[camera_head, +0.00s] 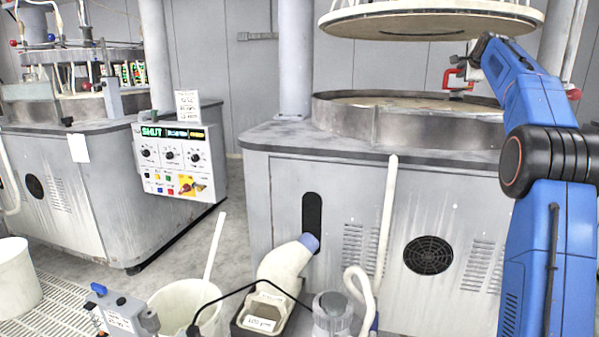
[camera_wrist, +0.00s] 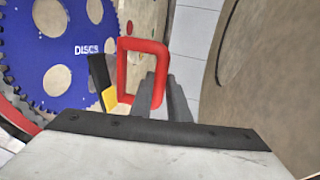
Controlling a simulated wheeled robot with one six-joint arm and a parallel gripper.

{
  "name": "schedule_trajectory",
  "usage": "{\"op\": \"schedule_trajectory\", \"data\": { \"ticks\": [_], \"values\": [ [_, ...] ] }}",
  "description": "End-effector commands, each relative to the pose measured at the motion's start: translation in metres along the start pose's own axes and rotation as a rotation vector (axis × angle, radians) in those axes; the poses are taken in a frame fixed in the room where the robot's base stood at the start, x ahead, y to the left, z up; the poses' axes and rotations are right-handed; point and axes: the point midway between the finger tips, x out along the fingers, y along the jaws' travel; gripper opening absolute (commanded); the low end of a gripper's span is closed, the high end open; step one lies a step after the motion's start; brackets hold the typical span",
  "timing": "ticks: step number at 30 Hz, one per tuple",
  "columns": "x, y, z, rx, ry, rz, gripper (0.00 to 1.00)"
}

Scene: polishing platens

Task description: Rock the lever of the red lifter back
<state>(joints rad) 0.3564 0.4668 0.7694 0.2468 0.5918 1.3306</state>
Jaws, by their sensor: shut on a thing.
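The red lifter (camera_wrist: 128,62) shows in the wrist view as an upright red loop. Its right side passes at the fingertips of my gripper (camera_wrist: 158,92), which is shut on it. A black piece (camera_wrist: 98,76) with a yellow block (camera_wrist: 109,98) sits at the loop's left side; I cannot tell for sure that it is the lever. In the head view a small red shape, seemingly the lifter (camera_head: 453,78), shows above the right machine's round basin, beside the end of my arm. My fingers are hidden there by the arm.
A blue toothed disc (camera_wrist: 62,62) marked "DISCS" lies left of the lifter. A large brown round surface (camera_wrist: 285,80) is close on the right. In the head view, a raised upper plate (camera_head: 430,22) hangs above the metal basin wall (camera_head: 400,122). A control panel (camera_head: 178,160) stands left.

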Motion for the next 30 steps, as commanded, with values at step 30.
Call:
{"op": "schedule_trajectory", "data": {
  "ticks": [30],
  "values": [
    [-0.042, 0.007, -0.011, 0.000, 0.001, -0.004, 0.00]
  ]
}}
